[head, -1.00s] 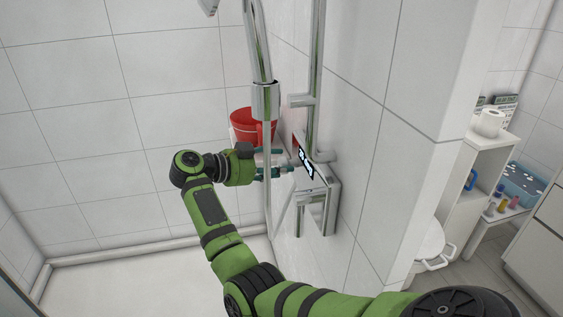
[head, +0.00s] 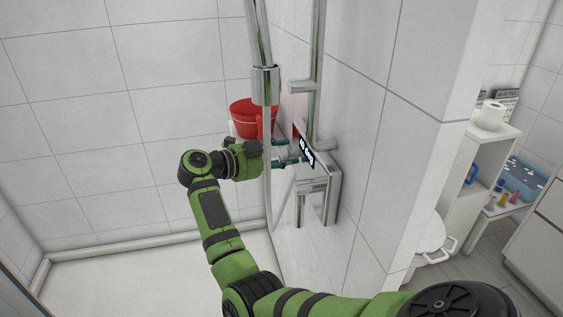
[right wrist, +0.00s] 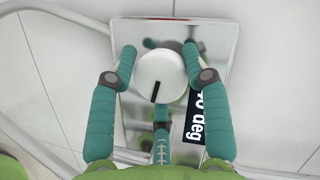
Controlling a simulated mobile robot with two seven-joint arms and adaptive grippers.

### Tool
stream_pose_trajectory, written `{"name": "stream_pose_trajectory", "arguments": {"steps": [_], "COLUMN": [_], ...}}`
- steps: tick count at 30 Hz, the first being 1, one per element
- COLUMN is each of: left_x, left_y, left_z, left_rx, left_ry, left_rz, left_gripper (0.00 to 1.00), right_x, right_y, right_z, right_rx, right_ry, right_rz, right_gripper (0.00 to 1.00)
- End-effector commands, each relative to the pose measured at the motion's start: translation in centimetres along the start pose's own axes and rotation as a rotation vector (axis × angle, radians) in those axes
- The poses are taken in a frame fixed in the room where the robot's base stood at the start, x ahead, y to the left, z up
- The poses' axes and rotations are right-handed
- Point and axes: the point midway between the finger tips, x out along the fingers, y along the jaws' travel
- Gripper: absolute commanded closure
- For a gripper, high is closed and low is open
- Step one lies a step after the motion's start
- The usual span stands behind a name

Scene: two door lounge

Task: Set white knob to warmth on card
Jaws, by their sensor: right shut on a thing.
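The white knob (right wrist: 160,78) is round with a black pointer mark, which points down and slightly left in the right wrist view. It sits on a shiny chrome shower mixer (head: 325,172) on the tiled wall. My right gripper (head: 290,157) is shut on the knob, one teal finger on each side of it. In the head view the fingers and mixer edge largely hide the knob. A black label (right wrist: 196,112) with white text ending in "0 deg" is beside the knob; its first digit is partly covered by a finger. I cannot identify a card. My left gripper is out of view.
A vertical chrome shower rail (head: 316,80) and a chrome hose and holder (head: 264,85) stand close to my right arm. A red bucket (head: 252,118) is behind my gripper. A toilet (head: 430,240) and white shelf (head: 490,150) are beyond the wall at right.

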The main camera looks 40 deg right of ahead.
Motion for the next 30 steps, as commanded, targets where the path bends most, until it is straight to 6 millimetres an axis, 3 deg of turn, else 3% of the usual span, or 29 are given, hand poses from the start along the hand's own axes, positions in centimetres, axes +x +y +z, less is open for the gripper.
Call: {"name": "stream_pose_trajectory", "arguments": {"steps": [2,12,13,24,30], "left_x": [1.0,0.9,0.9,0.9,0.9], "left_y": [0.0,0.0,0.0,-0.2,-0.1], "left_z": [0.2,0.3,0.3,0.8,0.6], "left_rx": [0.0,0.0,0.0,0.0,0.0], "left_ry": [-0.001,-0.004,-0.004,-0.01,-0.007], "left_rz": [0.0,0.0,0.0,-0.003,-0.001], "left_gripper": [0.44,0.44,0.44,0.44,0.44], "right_x": [0.0,-0.1,-0.1,-0.3,-3.0], "right_y": [0.2,-0.3,-0.3,-0.1,-0.1], "right_z": [0.2,0.0,0.0,0.0,0.1], "right_rx": [0.055,0.085,0.085,0.082,0.082], "right_ry": [-0.004,-0.003,-0.003,-0.002,-0.005], "right_rz": [-0.026,-0.041,-0.041,-0.037,-0.037], "right_gripper": [0.85,0.85,0.44,0.44,0.44]}}
